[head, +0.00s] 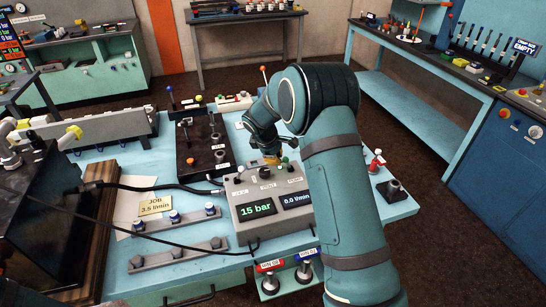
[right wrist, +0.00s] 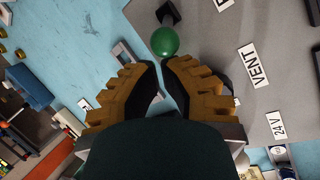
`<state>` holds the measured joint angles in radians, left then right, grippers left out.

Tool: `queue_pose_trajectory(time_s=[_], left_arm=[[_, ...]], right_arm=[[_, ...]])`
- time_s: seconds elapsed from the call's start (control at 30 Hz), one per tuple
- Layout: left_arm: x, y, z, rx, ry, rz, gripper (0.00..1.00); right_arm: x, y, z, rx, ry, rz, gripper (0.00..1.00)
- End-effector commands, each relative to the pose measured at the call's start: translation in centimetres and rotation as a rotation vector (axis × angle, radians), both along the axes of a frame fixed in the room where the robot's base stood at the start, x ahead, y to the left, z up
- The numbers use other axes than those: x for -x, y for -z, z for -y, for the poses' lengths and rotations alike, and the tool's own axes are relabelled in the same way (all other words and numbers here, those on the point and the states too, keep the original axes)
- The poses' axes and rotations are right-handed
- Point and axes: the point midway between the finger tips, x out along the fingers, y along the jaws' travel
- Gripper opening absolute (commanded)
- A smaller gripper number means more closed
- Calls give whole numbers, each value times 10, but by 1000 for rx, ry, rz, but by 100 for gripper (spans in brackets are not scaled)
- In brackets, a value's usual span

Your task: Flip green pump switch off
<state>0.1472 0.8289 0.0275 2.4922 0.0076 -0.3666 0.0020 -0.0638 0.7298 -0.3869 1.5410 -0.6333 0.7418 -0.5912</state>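The green pump switch is a lever with a round green knob (right wrist: 165,41) on the grey control box (right wrist: 225,25). In the head view the green knob (head: 285,160) shows small at the box's back edge, beside my right gripper (head: 272,160). In the right wrist view my right gripper (right wrist: 164,62) has its orange fingers nearly together, with nothing held. The fingertips sit just short of the knob and look apart from it, though the depth is hard to judge. The box (head: 238,218) shows displays of 15 bar and 0.0 l/min. My left gripper is not seen.
A black panel with levers (head: 205,150) stands left of the box. Black hoses (head: 160,188) cross the blue table (head: 120,260). A red-topped fitting (head: 376,160) and a dark socket (head: 392,190) stand on the right. VENT (right wrist: 253,65) and 24V (right wrist: 276,124) labels are nearby.

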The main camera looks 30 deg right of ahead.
Motion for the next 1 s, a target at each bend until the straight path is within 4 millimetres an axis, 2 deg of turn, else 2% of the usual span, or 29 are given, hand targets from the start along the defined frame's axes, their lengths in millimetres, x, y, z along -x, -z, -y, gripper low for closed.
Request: queue_pose_trajectory(time_s=[1.0], left_arm=[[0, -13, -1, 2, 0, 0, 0]], right_arm=[[2, -6, 7, -132, 1, 32, 0]])
